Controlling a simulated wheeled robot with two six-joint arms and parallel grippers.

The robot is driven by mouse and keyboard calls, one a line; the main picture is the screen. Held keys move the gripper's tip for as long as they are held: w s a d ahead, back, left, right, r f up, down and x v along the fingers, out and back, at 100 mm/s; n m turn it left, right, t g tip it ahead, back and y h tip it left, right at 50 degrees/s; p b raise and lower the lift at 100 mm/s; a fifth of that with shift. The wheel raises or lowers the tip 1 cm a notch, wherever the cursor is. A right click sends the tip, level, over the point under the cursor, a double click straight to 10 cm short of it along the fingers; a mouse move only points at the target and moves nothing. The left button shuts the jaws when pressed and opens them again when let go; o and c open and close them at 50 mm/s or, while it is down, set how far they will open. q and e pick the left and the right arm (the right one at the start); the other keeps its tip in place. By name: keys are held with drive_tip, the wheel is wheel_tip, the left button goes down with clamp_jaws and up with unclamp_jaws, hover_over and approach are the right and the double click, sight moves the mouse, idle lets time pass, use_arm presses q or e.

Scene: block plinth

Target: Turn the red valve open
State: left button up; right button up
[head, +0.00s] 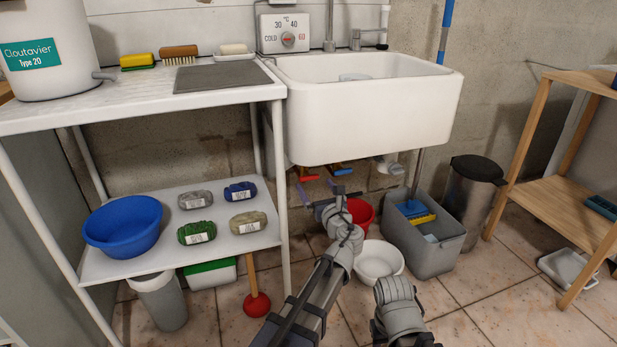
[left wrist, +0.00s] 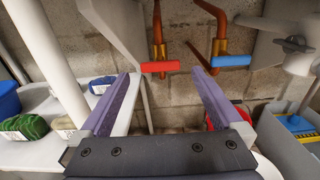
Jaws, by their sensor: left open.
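The red valve handle (head: 310,178) is below the sink, left of a blue valve handle (head: 342,172). In the left wrist view the red handle (left wrist: 160,67) lies crosswise on a copper pipe, with the blue handle (left wrist: 231,61) to its right on another pipe. My left gripper (head: 325,197) is open and empty below the sink, close to the valves. In the left wrist view its purple-lined fingers (left wrist: 167,76) stand apart, and the red handle appears between their tips; I cannot tell the depth gap. My right gripper does not show, only part of that arm.
The white sink (head: 365,130) hangs above the valves. A white shelf unit (head: 140,262) with a blue basin (head: 123,226) stands left. A red bucket (head: 361,213), a white bowl (head: 379,262) and a grey crate (head: 425,255) stand on the floor around my left arm.

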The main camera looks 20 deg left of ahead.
sight(310, 178)
use_arm(q)
drive_tip(key=x, duration=0.6)
drive_tip(key=shift+w+a, duration=0.1)
drive_tip(key=shift+c, duration=0.2)
drive_tip(key=c, duration=1.2)
